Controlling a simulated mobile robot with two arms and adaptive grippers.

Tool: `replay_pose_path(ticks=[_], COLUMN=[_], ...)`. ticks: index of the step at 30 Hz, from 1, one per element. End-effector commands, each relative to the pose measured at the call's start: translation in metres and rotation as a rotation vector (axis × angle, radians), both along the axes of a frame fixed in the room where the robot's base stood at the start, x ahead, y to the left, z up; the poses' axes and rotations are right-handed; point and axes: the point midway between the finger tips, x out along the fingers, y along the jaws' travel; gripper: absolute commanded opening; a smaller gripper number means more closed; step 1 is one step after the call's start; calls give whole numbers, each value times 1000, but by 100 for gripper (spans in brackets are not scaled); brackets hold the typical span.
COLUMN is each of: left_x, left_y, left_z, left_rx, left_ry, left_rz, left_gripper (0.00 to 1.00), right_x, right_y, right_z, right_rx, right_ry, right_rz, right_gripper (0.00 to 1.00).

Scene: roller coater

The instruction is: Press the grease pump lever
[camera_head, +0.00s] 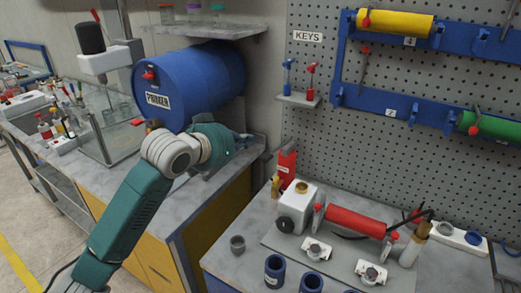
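A white pump-like unit (296,207) with a brass cap stands on the grey bench at the lower middle. A small yellowish handle (276,187) rises at its back left; it may be the grease pump lever, but I cannot tell for sure. My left gripper (240,138) is at the end of the teal arm, in front of the blue drum and left of the pegboard. It is well apart from the white unit, up and to its left. Its fingers are small and mostly hidden by my wrist, so their opening is unclear. My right gripper is out of view.
The blue drum (190,85) labelled PRIMER lies behind my wrist. A red roller (355,221) lies on a plate right of the white unit. Dark cups (274,270) stand at the bench front. A pegboard (400,130) with blue racks (385,102) rises behind.

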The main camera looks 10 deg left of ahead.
Motion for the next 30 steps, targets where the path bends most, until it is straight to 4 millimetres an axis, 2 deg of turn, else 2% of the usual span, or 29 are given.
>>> replay_pose_path(ticks=[17, 19, 24, 30], left_x=[82, 78, 76, 75], left_y=[-34, -32, -31, -31], left_z=[-35, -49, -69, -77], left_rx=[-1, 2, 1, 1], left_ry=[3, 8, 4, 1], left_rz=[1, 0, 0, 0], left_gripper=[0, 0, 0, 0], right_x=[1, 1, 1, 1], right_y=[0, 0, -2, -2], right_z=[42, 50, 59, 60], right_rx=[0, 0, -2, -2], right_ry=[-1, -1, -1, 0], right_rz=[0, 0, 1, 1], right_gripper=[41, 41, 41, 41])
